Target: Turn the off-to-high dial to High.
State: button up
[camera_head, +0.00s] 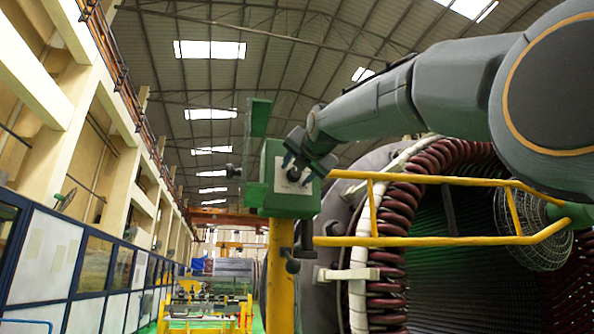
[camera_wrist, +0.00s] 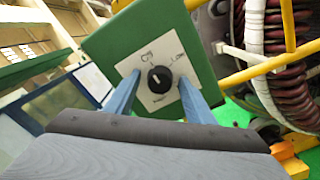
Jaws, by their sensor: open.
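The dial (camera_wrist: 160,79) is a round black knob on a white plate (camera_wrist: 152,102) with small markings around it. The plate is on the front of a green box (camera_wrist: 120,45), which looks tilted in the wrist view. In the head view the green box (camera_head: 278,203) sits on top of a yellow post (camera_head: 281,262). My gripper (camera_wrist: 160,75) is open, with its two blue fingers on either side of the dial and apart from it in the picture. In the head view my gripper (camera_head: 304,157) is in front of the box's face. I cannot tell which marking the dial points at.
Yellow rails (camera_head: 440,240) run right from beside the box, below my arm. Behind them is a large stator with dark red coils (camera_head: 392,215). A round wire fan guard (camera_head: 532,232) stands at the right. Blue-framed panels (camera_head: 45,262) line the left wall.

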jog(key=c, duration=1.1)
jog(key=shift+o, duration=0.2)
